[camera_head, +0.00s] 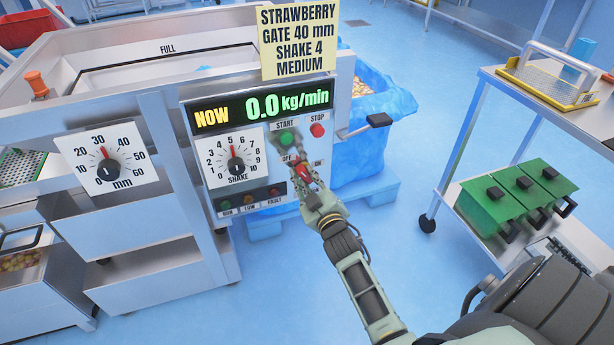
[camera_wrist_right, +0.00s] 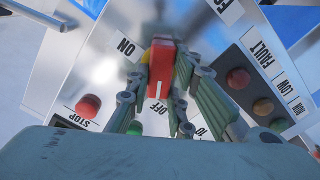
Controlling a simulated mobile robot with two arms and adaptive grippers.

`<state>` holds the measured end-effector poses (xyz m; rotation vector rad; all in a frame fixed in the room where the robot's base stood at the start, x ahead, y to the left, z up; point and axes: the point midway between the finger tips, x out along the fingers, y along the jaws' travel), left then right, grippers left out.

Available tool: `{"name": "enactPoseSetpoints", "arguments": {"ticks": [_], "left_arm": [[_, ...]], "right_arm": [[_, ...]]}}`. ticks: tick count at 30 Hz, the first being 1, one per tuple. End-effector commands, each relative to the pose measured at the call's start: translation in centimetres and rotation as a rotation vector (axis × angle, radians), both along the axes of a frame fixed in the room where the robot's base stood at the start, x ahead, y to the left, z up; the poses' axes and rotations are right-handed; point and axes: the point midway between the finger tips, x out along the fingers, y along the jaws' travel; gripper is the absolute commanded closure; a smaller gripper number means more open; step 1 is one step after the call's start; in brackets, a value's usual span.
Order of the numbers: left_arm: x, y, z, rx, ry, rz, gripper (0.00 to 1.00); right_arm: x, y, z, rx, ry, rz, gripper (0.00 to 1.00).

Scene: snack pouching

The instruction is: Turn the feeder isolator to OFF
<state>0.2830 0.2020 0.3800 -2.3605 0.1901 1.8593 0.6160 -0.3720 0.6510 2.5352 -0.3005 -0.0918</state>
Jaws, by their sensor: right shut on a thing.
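The feeder isolator is a red handle (camera_head: 301,172) on the front panel, below the START and STOP buttons, between the labels OFF and ON. In the right wrist view the red handle (camera_wrist_right: 160,66) has a yellow part and a white line at the end facing the OFF label (camera_wrist_right: 157,107). The ON label (camera_wrist_right: 126,47) lies off to its side. My right gripper (camera_head: 299,174) is shut on the handle, with fingers on both sides, partly hiding it in the head view. My left gripper is not in view.
The green START button (camera_head: 286,138) and red STOP button (camera_head: 317,130) sit just above. The display (camera_head: 262,107) reads 0.0 kg/min. A shake dial (camera_head: 236,163) is to the left. A black-tipped lever (camera_head: 379,120) juts out right. A cart (camera_head: 470,131) with green boxes stands right.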

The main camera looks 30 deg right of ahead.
Motion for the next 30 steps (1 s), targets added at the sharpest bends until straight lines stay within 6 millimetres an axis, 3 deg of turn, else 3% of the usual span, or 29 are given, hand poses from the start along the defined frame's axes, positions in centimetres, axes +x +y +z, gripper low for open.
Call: {"name": "enactPoseSetpoints", "arguments": {"ticks": [17,18,24,30], "left_arm": [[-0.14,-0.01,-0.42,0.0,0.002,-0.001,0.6],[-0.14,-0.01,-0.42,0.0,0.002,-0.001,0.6],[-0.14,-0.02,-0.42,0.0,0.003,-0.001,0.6],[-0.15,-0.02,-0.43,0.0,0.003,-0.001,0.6]], "right_arm": [[0.02,0.01,0.02,-0.039,0.009,0.001,1.0],[0.02,0.01,0.02,-0.039,0.009,0.001,0.79],[0.02,0.01,0.02,-0.037,0.008,0.001,0.61],[0.02,0.02,0.02,-0.035,0.008,0.001,0.61]]}}
